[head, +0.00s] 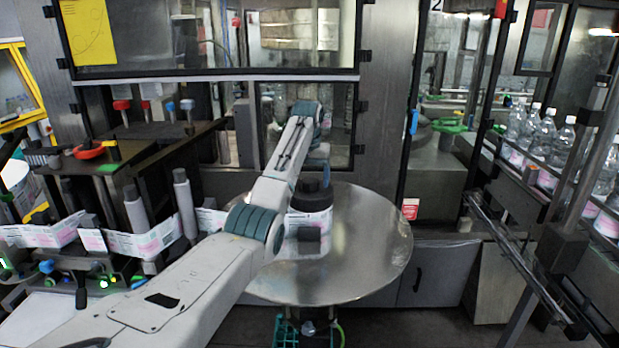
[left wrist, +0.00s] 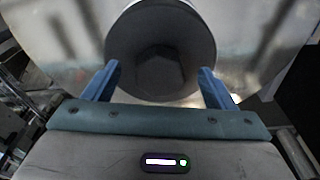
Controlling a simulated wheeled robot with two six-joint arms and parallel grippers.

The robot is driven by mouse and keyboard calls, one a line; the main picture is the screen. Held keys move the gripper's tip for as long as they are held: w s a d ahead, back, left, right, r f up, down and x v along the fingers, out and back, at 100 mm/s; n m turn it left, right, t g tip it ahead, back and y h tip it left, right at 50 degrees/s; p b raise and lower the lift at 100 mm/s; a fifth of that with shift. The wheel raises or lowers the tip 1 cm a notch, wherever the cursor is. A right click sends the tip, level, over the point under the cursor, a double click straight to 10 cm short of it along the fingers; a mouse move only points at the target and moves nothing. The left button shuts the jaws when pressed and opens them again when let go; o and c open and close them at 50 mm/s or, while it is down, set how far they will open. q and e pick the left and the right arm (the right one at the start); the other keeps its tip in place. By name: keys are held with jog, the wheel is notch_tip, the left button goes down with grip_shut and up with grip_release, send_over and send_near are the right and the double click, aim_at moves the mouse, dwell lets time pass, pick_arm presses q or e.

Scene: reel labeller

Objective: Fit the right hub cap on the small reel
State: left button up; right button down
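A small reel (head: 311,222) with a white and pink band stands on the round steel table (head: 375,245), partly hidden by my left arm. A black round piece with a narrower knob (head: 309,186) is on top of it; I cannot tell whether this is the hub cap. A dark block (head: 308,240) shows in front of the reel. My left gripper (head: 318,165) points down just above the black knob. In the left wrist view its two blue fingers (left wrist: 158,85) are apart, with a dark disc (left wrist: 185,40) with a hexagonal centre beyond them. My right gripper is out of view.
The labeller, with label webs (head: 150,240) and grey rollers (head: 185,205), stands to the left. Bottles (head: 545,135) line a conveyor at the right, with a metal rail (head: 515,255) in front. The table's right side is clear. A glazed machine wall closes off the back.

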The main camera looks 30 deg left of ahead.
pick_arm(q)
jog(key=shift+r, duration=0.2)
notch_tip(320, 180, up, 2)
jog(key=shift+r+p, duration=0.2)
jog(key=shift+p, duration=0.85)
notch_tip(320, 180, up, 8)
jog(key=s, duration=0.1)
jog(key=shift+d, duration=0.2)
jog(key=shift+s, duration=0.1)
jog(key=shift+f, duration=0.1)
